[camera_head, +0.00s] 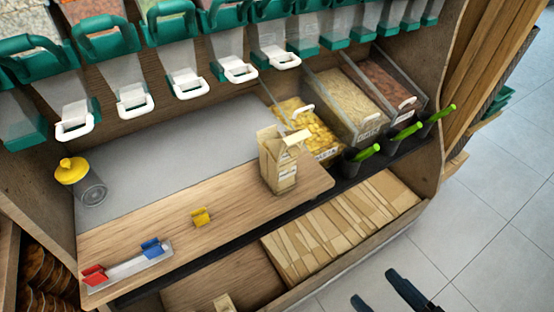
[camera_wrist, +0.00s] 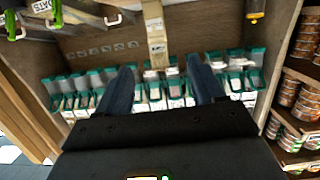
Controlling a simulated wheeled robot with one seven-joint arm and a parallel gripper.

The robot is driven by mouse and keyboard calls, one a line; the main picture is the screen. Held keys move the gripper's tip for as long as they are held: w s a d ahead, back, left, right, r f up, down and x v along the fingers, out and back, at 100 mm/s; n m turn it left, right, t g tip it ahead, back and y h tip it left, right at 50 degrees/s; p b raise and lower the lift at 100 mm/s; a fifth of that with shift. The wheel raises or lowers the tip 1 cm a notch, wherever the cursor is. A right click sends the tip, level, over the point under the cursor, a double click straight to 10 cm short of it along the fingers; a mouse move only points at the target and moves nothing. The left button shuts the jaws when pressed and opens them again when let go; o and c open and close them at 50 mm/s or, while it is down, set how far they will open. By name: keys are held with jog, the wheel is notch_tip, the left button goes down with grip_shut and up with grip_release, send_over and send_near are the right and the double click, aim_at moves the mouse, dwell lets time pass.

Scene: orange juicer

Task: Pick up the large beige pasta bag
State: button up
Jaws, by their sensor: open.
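The large beige pasta bag (camera_head: 279,165) stands upright on the wooden counter, near its right end, with its top folded over. A beige bag (camera_wrist: 156,40) also shows at the top middle of the wrist view, between and beyond the fingers. My gripper (camera_head: 386,296) is at the bottom edge of the head view, over the floor and well apart from the bag. In the wrist view my gripper (camera_wrist: 158,85) has two dark fingers spread wide with nothing between them.
Open bins (camera_head: 345,105) with green-handled scoops stand right of the bag. Dispensers hang above. Tiled floor at right is clear.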

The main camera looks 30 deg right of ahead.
jog(key=o, duration=0.5)
jog(key=shift+t, duration=0.6)
jog(key=w+f+p, duration=0.1)
jog(key=w, duration=0.3)
jog(key=w+d+f, duration=0.1)
jog(key=w, duration=0.3)
jog(key=w+f+p, duration=0.1)
jog(key=w, duration=0.3)
jog(key=shift+w+d+f+p, duration=0.15)
jog(key=shift+w+p, duration=0.1)
jog(key=shift+p, duration=0.1)
jog(key=shift+c, duration=0.2)
jog(key=t+p, duration=0.1)
jog(key=p, duration=0.2)
send_near(268, 145)
jog(key=shift+y, duration=0.4)
jog(key=shift+w+p, duration=0.35)
jog(key=shift+w, duration=2.5)
